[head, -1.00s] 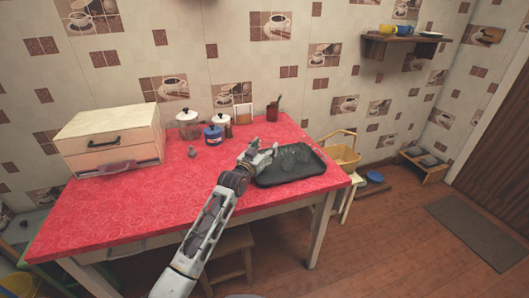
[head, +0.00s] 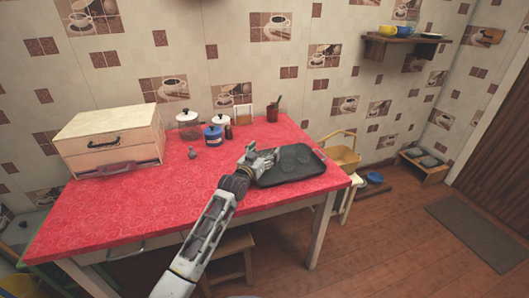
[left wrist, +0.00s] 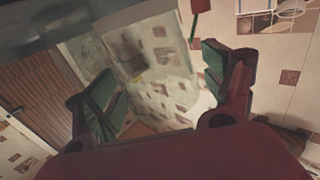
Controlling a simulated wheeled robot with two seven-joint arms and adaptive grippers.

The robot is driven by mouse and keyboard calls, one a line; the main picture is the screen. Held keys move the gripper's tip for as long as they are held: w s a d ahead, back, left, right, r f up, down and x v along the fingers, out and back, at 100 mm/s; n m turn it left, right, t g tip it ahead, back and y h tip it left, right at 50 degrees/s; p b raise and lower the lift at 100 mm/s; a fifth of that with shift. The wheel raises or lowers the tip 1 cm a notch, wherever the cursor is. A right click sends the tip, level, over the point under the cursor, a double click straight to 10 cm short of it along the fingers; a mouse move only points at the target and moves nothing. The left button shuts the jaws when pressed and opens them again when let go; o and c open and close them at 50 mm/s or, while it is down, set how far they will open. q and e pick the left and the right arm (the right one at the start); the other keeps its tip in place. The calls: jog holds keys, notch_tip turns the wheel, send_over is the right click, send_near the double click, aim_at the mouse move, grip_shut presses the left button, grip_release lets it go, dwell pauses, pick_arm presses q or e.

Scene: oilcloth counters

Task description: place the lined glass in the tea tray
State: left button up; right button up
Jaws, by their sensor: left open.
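The tea tray (head: 300,163) is a dark, rounded tray at the right end of the red table. My left gripper (head: 264,158) is over its left edge. In the left wrist view the left gripper (left wrist: 160,95) has its green-padded fingers spread apart. A large clear body, which looks like the lined glass (left wrist: 150,62), shows between and beyond the fingers, with wall tiles seen through it. Its lines are not distinct, and I cannot tell whether it touches a finger or the tray. In the head view I cannot make the glass out. My right gripper is out of view.
A cream drawer box (head: 110,138) stands at the table's left. Glass jars (head: 188,124), a blue pot (head: 213,135) and a red-brown cup (head: 272,112) stand along the back. The red tabletop (head: 130,205) is clear at front left.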

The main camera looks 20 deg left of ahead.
aim_at(260, 155)
pick_arm(q)
jog(key=shift+r, duration=0.15)
jog(key=shift+s+a+p, duration=0.2)
jog(key=shift+s, duration=0.65)
jog(key=shift+s+a+p, duration=0.15)
jog(key=shift+s, duration=0.7)
jog(key=shift+s+a+p, duration=0.15)
jog(key=shift+s, duration=0.75)
jog(key=shift+s+a+p, duration=0.15)
jog(key=shift+s, duration=0.7)
jog(key=shift+s+a, duration=0.15)
jog(key=shift+s, duration=0.6)
jog(key=shift+s+a, duration=0.15)
jog(key=shift+s, duration=0.55)
jog(key=shift+s+a+p, duration=0.15)
jog(key=shift+s+p, duration=0.15)
jog(key=shift+s, duration=0.65)
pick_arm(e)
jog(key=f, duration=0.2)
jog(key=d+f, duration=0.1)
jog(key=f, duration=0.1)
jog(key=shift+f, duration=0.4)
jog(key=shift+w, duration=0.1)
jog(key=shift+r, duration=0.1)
